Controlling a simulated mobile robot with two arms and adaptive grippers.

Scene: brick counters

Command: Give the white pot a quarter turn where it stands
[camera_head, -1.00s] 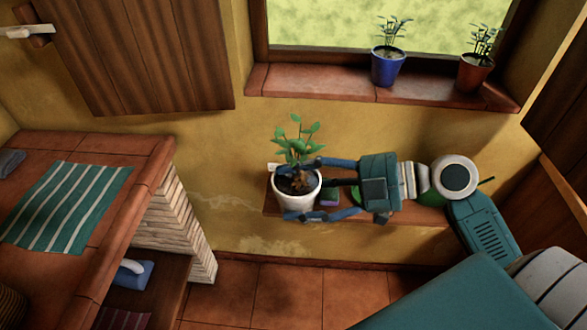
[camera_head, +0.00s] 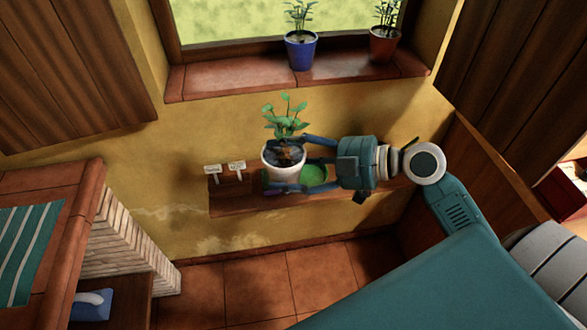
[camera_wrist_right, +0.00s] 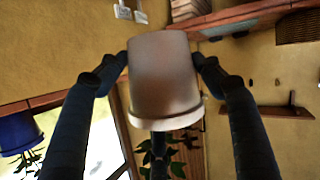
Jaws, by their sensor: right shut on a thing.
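The white pot (camera_head: 287,175) with a leafy green plant (camera_head: 286,117) is upright in the head view, in front of the right half of the wall shelf's left part. My right gripper (camera_head: 283,164) reaches in from the right with its blue fingers on either side of the pot, shut on it. The right wrist view shows the pot (camera_wrist_right: 163,75) inverted in the picture, between both fingers. Whether its base touches the shelf is hard to tell. My left gripper is out of view.
The wall shelf (camera_head: 225,199) bears two white labels (camera_head: 237,167) at left, a green dish (camera_head: 314,174) and a purple thing close to the pot. A blue pot (camera_head: 301,51) and a red-brown pot (camera_head: 384,45) stand on the sill. A brick counter (camera_head: 78,215) is at left.

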